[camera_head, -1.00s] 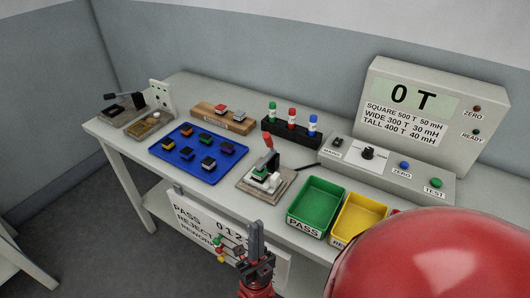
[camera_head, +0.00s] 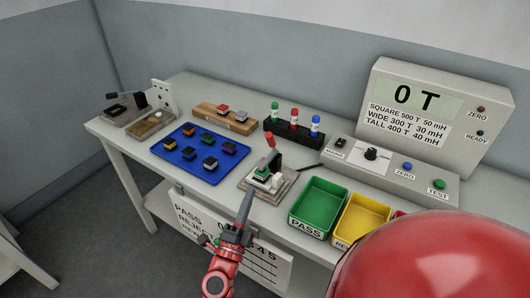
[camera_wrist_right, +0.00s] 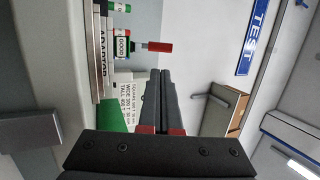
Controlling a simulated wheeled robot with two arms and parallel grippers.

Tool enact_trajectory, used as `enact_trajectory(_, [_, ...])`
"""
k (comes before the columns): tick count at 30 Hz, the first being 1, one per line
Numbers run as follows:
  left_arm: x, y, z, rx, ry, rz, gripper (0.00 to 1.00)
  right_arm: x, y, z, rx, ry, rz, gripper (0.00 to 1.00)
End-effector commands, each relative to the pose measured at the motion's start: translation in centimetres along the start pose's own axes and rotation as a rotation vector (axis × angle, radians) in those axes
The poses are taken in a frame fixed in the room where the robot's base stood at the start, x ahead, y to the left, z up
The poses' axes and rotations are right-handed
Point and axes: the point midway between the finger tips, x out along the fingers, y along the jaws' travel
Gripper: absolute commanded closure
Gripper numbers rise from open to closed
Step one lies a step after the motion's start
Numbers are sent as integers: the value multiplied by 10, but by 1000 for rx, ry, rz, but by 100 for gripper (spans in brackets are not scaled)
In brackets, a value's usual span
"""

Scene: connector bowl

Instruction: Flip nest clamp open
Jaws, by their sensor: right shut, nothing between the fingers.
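The nest clamp stands on a small fixture base (camera_head: 248,184) near the front edge of the bench. Its lever has a red grip (camera_head: 270,140) that points up, with a dark arm below it. A part with a green top (camera_head: 262,170) sits in the nest. My right gripper (camera_head: 249,194) is shut and empty, its fingertips at the front of the fixture in the head view. In the right wrist view the shut fingers (camera_wrist_right: 160,74) point toward a red grip (camera_wrist_right: 157,46), apparently the lever's, with a gap between them. My left gripper is not in view.
A blue tray (camera_head: 180,172) of several parts lies left of the fixture. A green bin (camera_head: 318,204) and a yellow bin (camera_head: 361,221) stand to its right. Behind are a black bottle rack (camera_head: 292,133) and a tester (camera_head: 430,120).

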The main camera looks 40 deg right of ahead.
Motion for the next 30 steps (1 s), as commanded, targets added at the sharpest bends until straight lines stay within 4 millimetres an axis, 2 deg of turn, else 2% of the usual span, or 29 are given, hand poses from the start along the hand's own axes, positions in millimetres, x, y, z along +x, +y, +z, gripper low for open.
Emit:
enact_trajectory(5, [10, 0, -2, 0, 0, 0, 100, 30, -4, -2, -2, 5, -5, 100])
enact_trajectory(12, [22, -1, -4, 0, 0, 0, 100, 83, -4, -1, -3, 3, -5, 100])
enact_trajectory(18, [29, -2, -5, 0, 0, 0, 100, 116, -4, -1, -3, 3, -5, 100])
enact_trajectory(24, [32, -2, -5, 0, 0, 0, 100, 131, -2, -1, -1, 1, -3, 100])
enact_trajectory(30, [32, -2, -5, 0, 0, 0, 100, 133, -1, -1, 0, 1, -2, 100])
